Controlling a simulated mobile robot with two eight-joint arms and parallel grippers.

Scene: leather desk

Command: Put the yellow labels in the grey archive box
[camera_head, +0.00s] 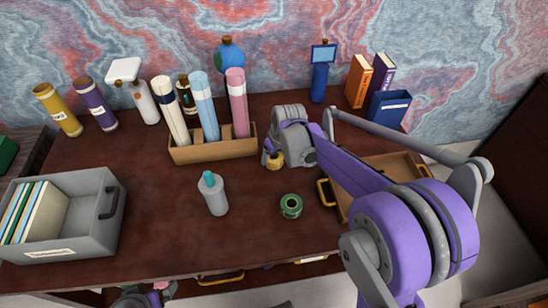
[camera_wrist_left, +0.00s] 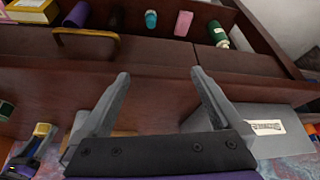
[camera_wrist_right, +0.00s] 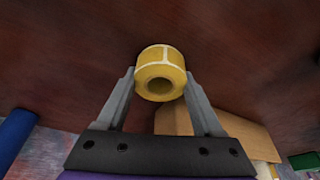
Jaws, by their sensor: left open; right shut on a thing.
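The yellow labels (camera_head: 274,161) are a roll, partly hidden by my right gripper in the head view. In the right wrist view the roll of labels (camera_wrist_right: 161,80) sits between the fingertips of my right gripper (camera_wrist_right: 160,76), which is shut on it, close over the dark desk. The grey archive box (camera_head: 96,226) stands at the desk's left front with several upright folders in its left part. The box (camera_wrist_left: 285,142) also shows at the right of the left wrist view. My left gripper (camera_wrist_left: 160,74) is open and empty, low at the desk's front edge.
A cardboard holder (camera_head: 215,150) with rolled tubes stands just left of my right gripper. A grey bottle (camera_head: 213,195) and a green roll (camera_head: 291,206) stand mid-desk. A wooden tray (camera_head: 395,170) is at right. Some bare desk lies between box and bottle.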

